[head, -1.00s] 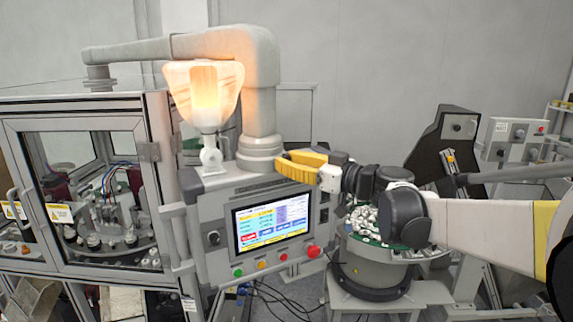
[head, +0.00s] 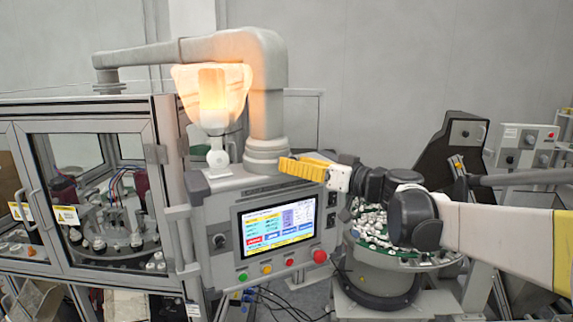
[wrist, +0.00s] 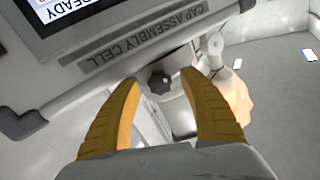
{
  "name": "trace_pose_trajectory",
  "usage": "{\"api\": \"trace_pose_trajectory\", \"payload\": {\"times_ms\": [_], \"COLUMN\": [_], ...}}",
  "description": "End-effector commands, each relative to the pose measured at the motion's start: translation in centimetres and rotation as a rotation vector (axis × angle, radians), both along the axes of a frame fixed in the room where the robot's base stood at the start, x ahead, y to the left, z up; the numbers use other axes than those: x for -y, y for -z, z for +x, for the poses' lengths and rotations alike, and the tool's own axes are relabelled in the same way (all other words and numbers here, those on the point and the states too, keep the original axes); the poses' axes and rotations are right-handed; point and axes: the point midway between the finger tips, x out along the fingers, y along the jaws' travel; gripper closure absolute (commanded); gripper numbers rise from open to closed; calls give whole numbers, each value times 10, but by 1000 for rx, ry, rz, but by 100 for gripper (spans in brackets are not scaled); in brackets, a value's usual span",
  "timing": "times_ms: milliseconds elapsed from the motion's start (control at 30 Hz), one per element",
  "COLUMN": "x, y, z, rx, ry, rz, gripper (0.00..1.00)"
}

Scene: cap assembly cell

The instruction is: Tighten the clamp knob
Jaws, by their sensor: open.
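The clamp knob (wrist: 160,83) is a small dark lobed knob on the grey support behind the operator panel. In the wrist view it lies between the two yellow fingertips of my gripper (wrist: 160,76), which is open with a gap visible on each side. In the head view my gripper (head: 287,166) is at the top right of the panel (head: 222,226), close to the foot of the grey support arm (head: 267,148). The knob cannot be made out in the head view.
A lit lamp (head: 212,95) stands left of the support arm. The panel has a screen (head: 279,222) and a red button (head: 320,256). A glazed cabinet (head: 85,131) is at left. A round feeder with caps (head: 374,237) stands below my arm.

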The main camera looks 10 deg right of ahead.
Motion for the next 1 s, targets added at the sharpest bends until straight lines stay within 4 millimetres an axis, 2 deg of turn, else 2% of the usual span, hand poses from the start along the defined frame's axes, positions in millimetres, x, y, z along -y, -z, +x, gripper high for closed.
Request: {"api": "trace_pose_trajectory", "payload": {"times_ms": [167, 400, 600, 733, 1000], "x": [15, 48, 67, 71, 71], "y": [0, 0, 0, 0, 0], "z": [-18, -61, -87, -94, -95], "rx": [0, 0, 0, 0, 0], "ry": [4, 4, 3, 1, 0], "rz": [0, 0, 0, 0, 0], "gripper": [49, 49, 49, 49, 49]}}
